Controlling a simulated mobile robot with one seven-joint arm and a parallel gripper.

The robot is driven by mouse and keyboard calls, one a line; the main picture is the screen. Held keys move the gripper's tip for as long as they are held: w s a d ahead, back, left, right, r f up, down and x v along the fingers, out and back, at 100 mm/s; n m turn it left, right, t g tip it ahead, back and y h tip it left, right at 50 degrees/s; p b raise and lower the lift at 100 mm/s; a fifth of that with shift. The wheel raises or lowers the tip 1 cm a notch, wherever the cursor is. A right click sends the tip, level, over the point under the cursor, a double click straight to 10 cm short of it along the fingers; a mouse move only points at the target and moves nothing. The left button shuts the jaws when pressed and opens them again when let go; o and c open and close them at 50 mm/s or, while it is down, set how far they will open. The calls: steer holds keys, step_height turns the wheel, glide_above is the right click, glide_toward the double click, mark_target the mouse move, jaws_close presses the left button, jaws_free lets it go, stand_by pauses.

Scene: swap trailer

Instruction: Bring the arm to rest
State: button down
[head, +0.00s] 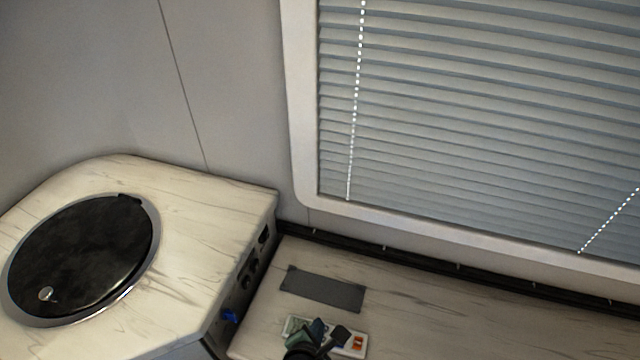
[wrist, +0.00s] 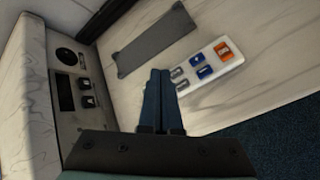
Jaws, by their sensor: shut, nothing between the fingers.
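My gripper (head: 318,332) shows at the bottom edge of the head view, in front of the light wood-look table. In the wrist view my gripper (wrist: 159,75) has its two dark blue fingers together, with nothing between them. The fingertips appear over the table top (wrist: 110,42), beside a white strip (wrist: 232,62) that carries blue, grey and orange pieces. In the head view my gripper hides part of this strip (head: 361,350). I cannot tell how high the fingers are above the table.
A dark grey mat (head: 323,289) lies flat on the table (head: 450,308). To the left stands a higher counter (head: 205,205) with a round black lid (head: 85,255). Its side panel (wrist: 72,85) has switches and sockets. A window with blinds (head: 480,110) is behind the table.

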steer(key=w+r+m+t, duration=0.3)
steer(key=w+r+m, duration=0.1)
steer(key=r, duration=0.9)
steer(key=w+r+m+t, duration=0.3)
steer(key=w+r+m, duration=0.1)
steer(key=r, duration=0.9)
steer(key=w+r+m+t, duration=0.3)
steer(key=w+r+m, duration=0.1)
steer(key=r, duration=0.9)
steer(key=s+r+m+t+y, duration=0.1)
steer(key=s+r+m+t, duration=0.3)
steer(key=s+r, duration=0.5)
steer(key=s+r+m+t+y, duration=0.1)
steer(key=s+r+m+t, duration=0.4)
steer(key=r, duration=1.9)
steer(key=s+m, duration=0.3)
steer(key=s, duration=0.1)
steer(key=shift+d+m, duration=0.2)
steer(key=shift+m, duration=0.1)
